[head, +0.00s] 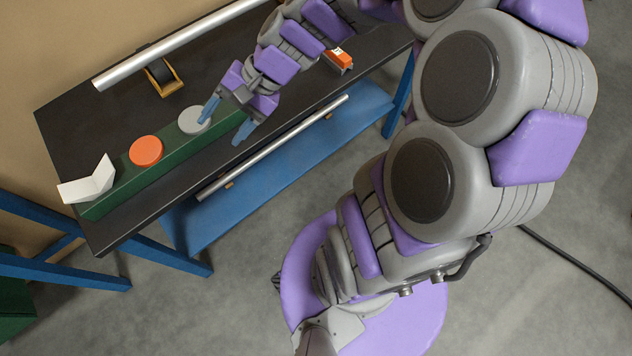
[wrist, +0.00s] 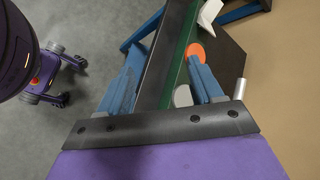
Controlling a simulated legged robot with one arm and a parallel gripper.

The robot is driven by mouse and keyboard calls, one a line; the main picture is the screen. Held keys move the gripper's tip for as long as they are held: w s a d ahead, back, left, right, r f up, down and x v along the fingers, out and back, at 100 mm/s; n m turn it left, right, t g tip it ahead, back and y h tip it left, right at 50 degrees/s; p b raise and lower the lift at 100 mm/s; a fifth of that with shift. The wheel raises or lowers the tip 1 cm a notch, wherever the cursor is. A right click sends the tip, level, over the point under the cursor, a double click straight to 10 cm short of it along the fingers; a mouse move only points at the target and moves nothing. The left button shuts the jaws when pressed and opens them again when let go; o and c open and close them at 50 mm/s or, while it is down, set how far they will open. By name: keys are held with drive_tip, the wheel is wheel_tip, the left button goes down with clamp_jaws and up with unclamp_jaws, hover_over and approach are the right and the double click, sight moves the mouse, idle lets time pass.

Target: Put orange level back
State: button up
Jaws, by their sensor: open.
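A small orange block with a pale marked top (head: 338,60), which may be the orange level, lies on the dark bench top (head: 75,130) at its right end in the head view. I cannot tell for sure that it is the level. It does not show in the wrist view. My gripper (head: 225,121) is open, with its blue fingers apart and nothing visible held between them. It is over the green bar (head: 165,172) at the bench's front edge, beside the grey disc (head: 195,120). In the wrist view, my gripper (wrist: 165,88) has its fingers on either side of the bar.
An orange disc (head: 146,151) and a white angled piece (head: 88,183) are on the green bar. A yellow-and-black holder (head: 163,77) and a silver tube (head: 175,46) are toward the wall. A silver rail (head: 272,148) runs above the blue lower shelf (head: 300,150).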

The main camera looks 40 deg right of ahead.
drive_tip(key=s+d+n+g+h, duration=0.1)
drive_tip(key=s+d+n+h, duration=0.2)
drive_tip(key=s, duration=0.7)
drive_tip(key=s+d+n+g+h, duration=0.2)
drive_tip(key=s+n+h, duration=0.3)
drive_tip(key=s, duration=0.5)
drive_tip(key=shift+s+d+n+g+h, duration=0.25)
drive_tip(key=shift+d+n+h, duration=0.2)
drive_tip(key=shift+d, duration=0.25)
